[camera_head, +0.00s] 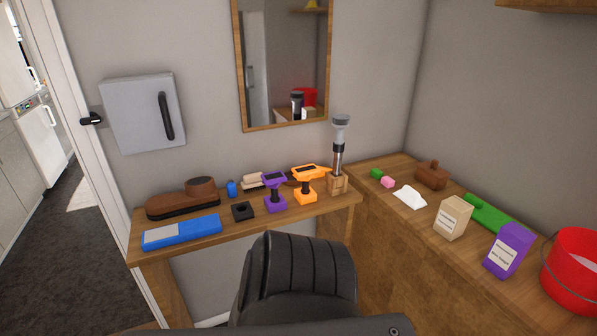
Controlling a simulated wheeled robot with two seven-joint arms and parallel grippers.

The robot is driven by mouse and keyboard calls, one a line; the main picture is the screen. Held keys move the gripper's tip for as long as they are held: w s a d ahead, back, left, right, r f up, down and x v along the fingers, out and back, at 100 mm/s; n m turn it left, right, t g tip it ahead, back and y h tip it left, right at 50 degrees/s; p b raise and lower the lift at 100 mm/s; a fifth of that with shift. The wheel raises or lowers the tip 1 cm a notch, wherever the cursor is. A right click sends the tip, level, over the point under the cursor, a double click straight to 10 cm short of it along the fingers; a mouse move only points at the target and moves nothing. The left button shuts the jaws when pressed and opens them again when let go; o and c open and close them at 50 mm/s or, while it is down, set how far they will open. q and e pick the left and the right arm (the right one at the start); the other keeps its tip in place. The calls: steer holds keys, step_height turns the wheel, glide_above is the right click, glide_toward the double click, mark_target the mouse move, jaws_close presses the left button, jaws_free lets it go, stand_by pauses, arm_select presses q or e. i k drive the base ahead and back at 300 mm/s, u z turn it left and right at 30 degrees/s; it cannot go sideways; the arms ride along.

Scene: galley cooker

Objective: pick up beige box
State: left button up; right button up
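The beige box (453,218) stands upright on the wooden counter (385,215) along the right wall. It has a pale label on its front. A purple box (508,250) stands to its right and nearer, with a gap between them. Neither of my grippers shows in this view, and nothing is touching the beige box.
A red bucket (574,272) stands at the counter's right end. A black chair (295,280) stands before the left desk (150,250), which bears several tools, including purple (274,193) and orange (306,185) devices.

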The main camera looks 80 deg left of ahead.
mark_target(454, 214)
steer(key=u, duration=1.6)
steer(key=k, duration=0.6)
steer(key=z, duration=0.6)
steer(key=i, duration=1.45)
steer(key=u, duration=0.3)
